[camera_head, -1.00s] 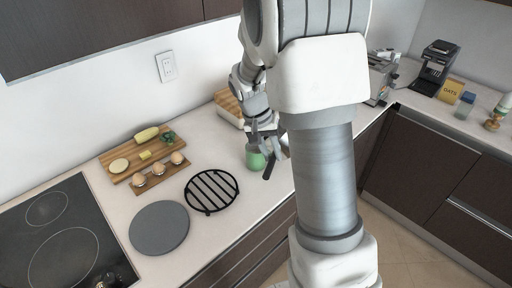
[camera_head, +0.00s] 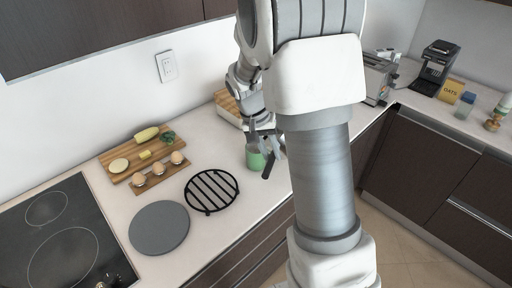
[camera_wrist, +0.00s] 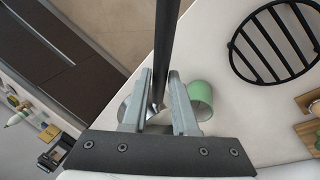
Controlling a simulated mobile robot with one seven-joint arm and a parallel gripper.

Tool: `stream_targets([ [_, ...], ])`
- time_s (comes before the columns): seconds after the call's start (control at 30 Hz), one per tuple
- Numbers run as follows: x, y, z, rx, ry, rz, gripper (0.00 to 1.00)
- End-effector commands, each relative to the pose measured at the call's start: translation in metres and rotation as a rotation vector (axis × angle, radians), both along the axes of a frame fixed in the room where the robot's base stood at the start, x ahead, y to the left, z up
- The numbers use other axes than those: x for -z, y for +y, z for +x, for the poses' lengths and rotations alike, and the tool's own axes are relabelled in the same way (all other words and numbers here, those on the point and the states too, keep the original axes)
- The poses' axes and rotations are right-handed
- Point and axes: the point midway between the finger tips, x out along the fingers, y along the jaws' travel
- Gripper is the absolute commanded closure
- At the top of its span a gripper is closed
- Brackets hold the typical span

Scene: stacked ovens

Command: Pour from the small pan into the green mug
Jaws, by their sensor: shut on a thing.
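My gripper (camera_wrist: 160,88) is shut on the dark handle (camera_wrist: 168,40) of the small pan. The handle also shows in the head view (camera_head: 268,169), sloping down from the fingers. The pan's metal body (camera_wrist: 125,108) is mostly hidden behind the fingers in the wrist view; its contents and exact tilt cannot be told. The green mug (camera_head: 254,161) stands upright on the counter just beside and below my gripper. In the wrist view the mug (camera_wrist: 202,94) is close to the right finger.
A black round trivet (camera_head: 211,190) and a grey round plate (camera_head: 159,227) lie nearer along the counter. A cutting board with food (camera_head: 122,164), an egg holder (camera_head: 177,169) and the hob (camera_head: 60,235) are to the left. A toaster (camera_head: 376,80) stands at the back right.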

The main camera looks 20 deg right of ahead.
Motion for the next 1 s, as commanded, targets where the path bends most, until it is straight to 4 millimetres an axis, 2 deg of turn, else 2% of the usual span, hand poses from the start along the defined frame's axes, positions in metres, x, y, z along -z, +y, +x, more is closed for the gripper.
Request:
stream_targets([
  [0.4, 0.000, -0.002, 0.000, 0.003, -0.007, 0.005, 1.00],
  [0.8, 0.014, -0.037, -0.021, 0.008, -0.137, 0.189, 1.00],
  [1.0, 0.016, -0.045, -0.025, 0.002, -0.174, 0.241, 1.00],
])
